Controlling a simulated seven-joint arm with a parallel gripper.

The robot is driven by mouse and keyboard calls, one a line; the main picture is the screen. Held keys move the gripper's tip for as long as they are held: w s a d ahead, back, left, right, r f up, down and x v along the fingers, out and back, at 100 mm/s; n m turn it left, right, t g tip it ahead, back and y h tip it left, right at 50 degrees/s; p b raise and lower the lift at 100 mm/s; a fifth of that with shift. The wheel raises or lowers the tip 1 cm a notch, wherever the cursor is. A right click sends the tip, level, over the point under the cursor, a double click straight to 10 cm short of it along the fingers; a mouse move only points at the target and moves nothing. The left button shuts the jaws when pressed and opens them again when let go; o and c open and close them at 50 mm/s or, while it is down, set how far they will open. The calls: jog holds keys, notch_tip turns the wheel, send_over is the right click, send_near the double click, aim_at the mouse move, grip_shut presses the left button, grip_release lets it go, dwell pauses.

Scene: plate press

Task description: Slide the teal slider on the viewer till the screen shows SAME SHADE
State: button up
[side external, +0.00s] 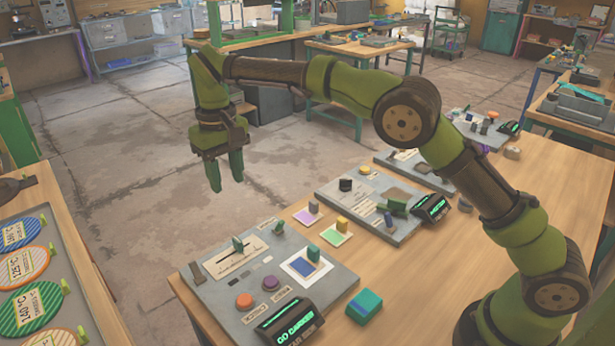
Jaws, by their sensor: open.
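The viewer (225,310) appears to be the grey panel at the front of the bench. A small teal-green slider knob (238,244) stands upright in the slot of its pale scale plate. The lit screen (290,325) at its front corner shows green text that appears to read GO DARKER, with a smaller line below too small to read. My gripper (226,185) hangs fingers down, above and behind the slider in the picture. Its fingers are apart with nothing between them, clear of the knob.
An orange button (244,300) and a purple button (271,283) sit on the panel. A blue-and-green block (313,254) stands on a blue-and-white card. A teal block (364,306) lies beside the screen. Another grey panel (360,190) stands farther back. A tray of round plates (75,270) is at left.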

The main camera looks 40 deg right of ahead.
aim_at(237, 239)
notch_tip(237, 239, down, 16)
jog(key=shift+f, duration=0.1)
jog(key=shift+c, duration=0.3)
grip_shut()
dwell(0.3)
